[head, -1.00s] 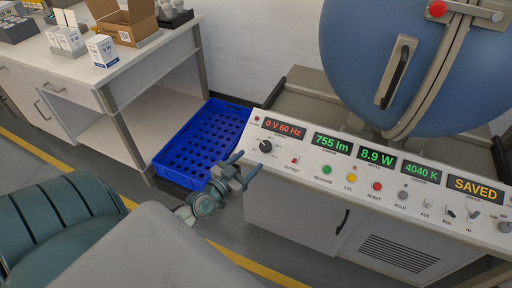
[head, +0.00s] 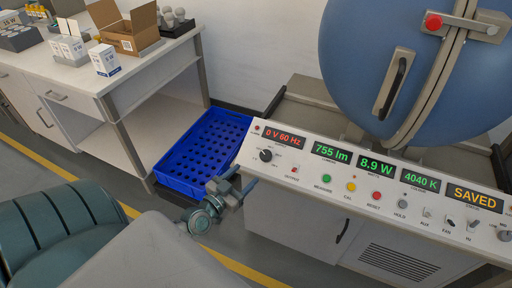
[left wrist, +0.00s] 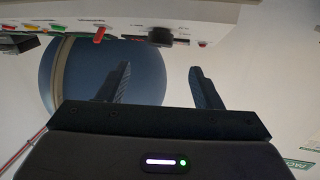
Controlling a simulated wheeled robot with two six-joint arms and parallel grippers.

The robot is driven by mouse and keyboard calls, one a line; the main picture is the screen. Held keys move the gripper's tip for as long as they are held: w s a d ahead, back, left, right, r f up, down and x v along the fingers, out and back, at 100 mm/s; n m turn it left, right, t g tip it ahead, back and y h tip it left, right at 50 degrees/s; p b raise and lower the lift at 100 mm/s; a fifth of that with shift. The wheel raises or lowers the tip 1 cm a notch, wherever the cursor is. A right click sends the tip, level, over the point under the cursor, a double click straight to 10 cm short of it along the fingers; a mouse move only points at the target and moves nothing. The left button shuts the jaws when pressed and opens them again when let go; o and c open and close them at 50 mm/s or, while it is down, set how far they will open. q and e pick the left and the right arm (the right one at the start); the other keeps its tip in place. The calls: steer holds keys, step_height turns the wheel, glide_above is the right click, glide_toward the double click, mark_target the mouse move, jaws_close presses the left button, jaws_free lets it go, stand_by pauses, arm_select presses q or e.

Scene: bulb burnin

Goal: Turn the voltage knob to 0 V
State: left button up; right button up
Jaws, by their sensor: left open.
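The voltage knob (head: 266,155) is a black dial at the left end of the white control panel (head: 330,178). The red display (head: 284,137) above it reads 0 V 60 Hz. My left gripper (head: 243,184) is open and empty, in front of the panel's left end, below the knob and apart from it. In the left wrist view the two dark fingers of my left gripper (left wrist: 155,85) stand apart, and the knob (left wrist: 160,36) shows beyond them near the top. My right gripper is not in view.
A blue crate (head: 163,168) stands on the floor left of the panel. A large blue sphere (head: 370,60) rises behind the panel. Coloured buttons and switches line the panel right of the knob. A white table (head: 120,72) with boxes is at the upper left.

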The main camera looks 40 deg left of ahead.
mark_target(263, 158)
arm_select(q)
steer(key=w, duration=1)
steer(key=shift+w+d, duration=0.15)
steer(key=shift+w, duration=0.1)
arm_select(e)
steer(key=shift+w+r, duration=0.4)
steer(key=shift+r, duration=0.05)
arm_select(q)
steer(key=shift+c, duration=0.5)
steer(key=c, duration=0.9)
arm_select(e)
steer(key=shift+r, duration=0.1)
